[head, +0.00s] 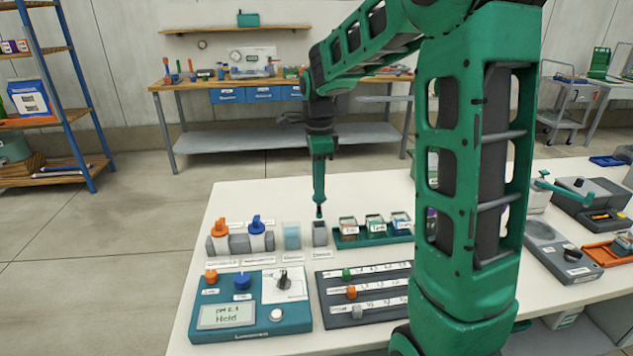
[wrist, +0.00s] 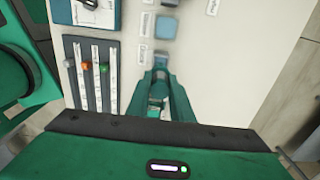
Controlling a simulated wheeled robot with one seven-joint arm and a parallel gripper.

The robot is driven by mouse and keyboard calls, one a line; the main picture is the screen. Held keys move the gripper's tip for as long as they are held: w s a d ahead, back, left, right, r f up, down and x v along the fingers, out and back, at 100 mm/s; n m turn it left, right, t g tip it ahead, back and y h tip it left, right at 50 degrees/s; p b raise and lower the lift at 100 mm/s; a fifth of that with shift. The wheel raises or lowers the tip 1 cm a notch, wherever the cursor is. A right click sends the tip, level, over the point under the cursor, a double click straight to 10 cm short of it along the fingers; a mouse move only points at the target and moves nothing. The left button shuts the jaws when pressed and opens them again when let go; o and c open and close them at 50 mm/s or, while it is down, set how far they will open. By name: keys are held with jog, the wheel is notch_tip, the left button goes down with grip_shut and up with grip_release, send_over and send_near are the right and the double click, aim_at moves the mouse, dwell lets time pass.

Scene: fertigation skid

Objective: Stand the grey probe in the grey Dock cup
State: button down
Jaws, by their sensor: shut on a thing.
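My gripper (head: 319,203) points straight down over the front table, above the grey cup (head: 320,234), the right one of two cups side by side. In the wrist view my gripper (wrist: 158,88) is shut on a small grey thing (wrist: 157,93), seemingly the grey probe; its lower part is mostly hidden by the fingers. In the head view only a dark tip shows below the fingers, close to the cup's mouth. I cannot tell whether it is inside the rim. The grey cup also shows just beyond the fingers in the wrist view (wrist: 161,59). Its label is too small to read surely.
A pale blue cup (head: 291,237) stands left of the grey cup. A green tray (head: 347,243) with three jars is close on the right. Orange- and blue-topped bottles (head: 256,236) stand left. A slider panel (head: 340,321) and a teal control box (head: 296,322) lie in front.

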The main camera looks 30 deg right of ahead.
aim_at(318, 217)
jog(key=shift+w+d+f, duration=0.1)
jog(key=shift+w+f, duration=0.05)
jog(key=shift+f, duration=3.95)
jog(key=c, duration=1.5)
grip_release()
jog(key=shift+r, duration=3.5)
jog(key=shift+f, duration=0.15)
